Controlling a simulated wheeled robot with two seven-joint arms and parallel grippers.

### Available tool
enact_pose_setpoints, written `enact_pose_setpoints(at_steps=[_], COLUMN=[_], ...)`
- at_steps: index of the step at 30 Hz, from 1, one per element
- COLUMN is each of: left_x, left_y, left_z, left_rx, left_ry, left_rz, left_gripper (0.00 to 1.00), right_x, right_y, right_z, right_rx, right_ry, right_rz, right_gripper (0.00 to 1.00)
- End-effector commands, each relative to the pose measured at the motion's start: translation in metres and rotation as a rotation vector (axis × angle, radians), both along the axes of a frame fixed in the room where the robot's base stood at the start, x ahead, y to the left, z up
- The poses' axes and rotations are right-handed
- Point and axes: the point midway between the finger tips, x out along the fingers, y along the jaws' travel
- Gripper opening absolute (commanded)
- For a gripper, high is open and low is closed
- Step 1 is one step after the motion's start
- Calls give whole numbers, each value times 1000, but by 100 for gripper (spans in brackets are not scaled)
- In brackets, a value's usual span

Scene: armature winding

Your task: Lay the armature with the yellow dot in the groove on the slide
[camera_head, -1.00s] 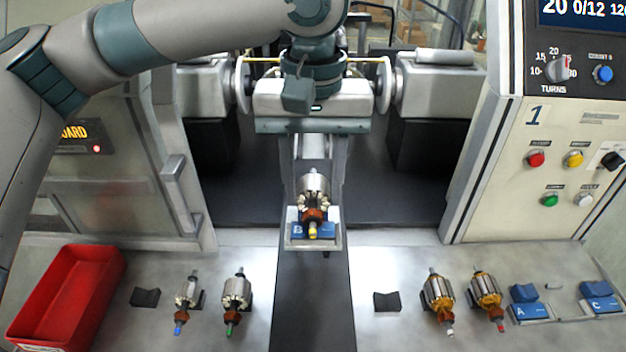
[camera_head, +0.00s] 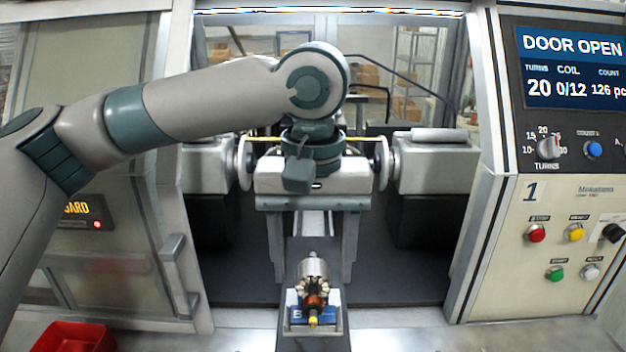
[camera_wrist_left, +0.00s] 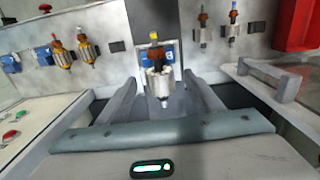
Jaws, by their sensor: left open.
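The armature with the yellow dot (camera_head: 313,283) lies on the blue block marked B on the slide (camera_head: 339,322), its yellow tip toward me. It also shows in the left wrist view (camera_wrist_left: 156,75), resting in the block between the two fingers. My left gripper (camera_head: 312,238) is open, behind and above the armature, with its fingers pointing down on either side of the slide. The fingers are apart from the armature. The groove under it is mostly hidden by the armature itself. My right gripper is not in view.
The machine door is open, and the panel (camera_head: 569,60) reads DOOR OPEN. Winding discs flank the gripper. A red bin (camera_head: 75,337) is at lower left. In the left wrist view, other armatures (camera_wrist_left: 88,50) stand on the bench to both sides, with a door handle (camera_wrist_left: 270,82) at right.

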Motion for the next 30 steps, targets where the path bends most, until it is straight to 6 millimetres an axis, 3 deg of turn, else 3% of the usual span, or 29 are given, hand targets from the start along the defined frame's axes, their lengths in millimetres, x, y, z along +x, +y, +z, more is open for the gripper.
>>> enact_pose_setpoints(at_steps=[8, 21, 30], left_x=[0, 0, 0], left_y=[-1, 0, 0], left_z=[43, 130, 159], left_rx=[-2, -2, 0], left_ry=[-5, -2, -2], left_rz=[1, 1, 0], left_gripper=[60, 60, 60], right_x=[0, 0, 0], right_y=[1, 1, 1], right_z=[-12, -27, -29], right_rx=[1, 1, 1], right_ry=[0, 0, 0], right_rz=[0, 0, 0], right_gripper=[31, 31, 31])
